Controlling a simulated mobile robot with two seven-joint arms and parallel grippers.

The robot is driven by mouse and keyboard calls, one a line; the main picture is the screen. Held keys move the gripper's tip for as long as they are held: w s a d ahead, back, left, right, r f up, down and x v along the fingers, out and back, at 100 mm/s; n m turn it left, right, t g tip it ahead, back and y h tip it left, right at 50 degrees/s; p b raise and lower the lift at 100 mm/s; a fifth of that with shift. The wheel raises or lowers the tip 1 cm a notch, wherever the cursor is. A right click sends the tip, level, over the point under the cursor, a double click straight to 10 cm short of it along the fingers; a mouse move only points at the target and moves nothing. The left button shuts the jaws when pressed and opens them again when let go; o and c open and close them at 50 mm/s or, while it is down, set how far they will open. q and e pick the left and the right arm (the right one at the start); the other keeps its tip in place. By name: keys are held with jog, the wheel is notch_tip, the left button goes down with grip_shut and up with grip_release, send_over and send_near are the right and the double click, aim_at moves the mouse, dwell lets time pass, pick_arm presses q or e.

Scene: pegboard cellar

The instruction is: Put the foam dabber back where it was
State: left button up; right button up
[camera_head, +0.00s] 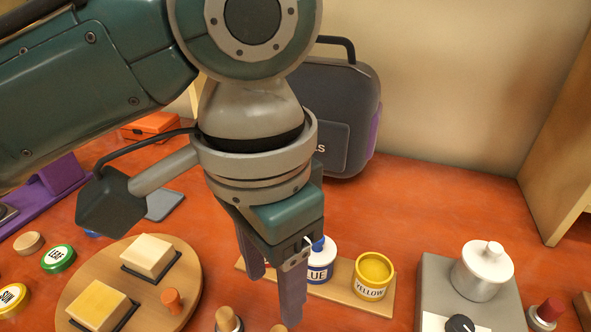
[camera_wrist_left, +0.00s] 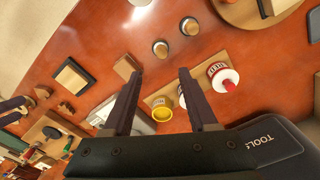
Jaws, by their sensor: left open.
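Two small wooden-handled pieces (camera_head: 228,318) that look like dabbers stand at the bottom edge of the head view, partly cut off. In the wrist view a pair of round-topped pieces (camera_wrist_left: 160,48) stands on the orange table. I cannot tell which is the task's foam dabber. My left gripper (camera_head: 275,290) is open, pointing down in front of the paint pots; nothing shows between its fingers, also in the wrist view (camera_wrist_left: 158,75). The blue pot (camera_head: 320,270) is partly hidden behind a finger. The yellow pot (camera_head: 370,288) stands beside it on a wooden strip (camera_head: 345,297).
A dark tool bag (camera_head: 345,120) stands behind. A grey unit (camera_head: 437,275) bears a lidded white pot (camera_head: 482,272) at the right. The table behind the yellow pot is clear.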

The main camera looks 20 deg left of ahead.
pick_arm(q)
jog(key=s+d+f+n+t+h, duration=0.1)
jog(key=s+d+f+h, duration=0.15)
jog(key=s, duration=0.25)
jog(key=s+a+n+t+y, duration=0.1)
jog(key=s+a+n, duration=0.1)
jog(key=a, duration=0.4)
jog(key=s+a+n+t+y, duration=0.1)
jog(key=s+a, duration=0.4)
jog(key=shift+a+f+n, duration=0.2)
jog(key=shift+a+n, duration=0.15)
jog(key=shift+n, duration=0.05)
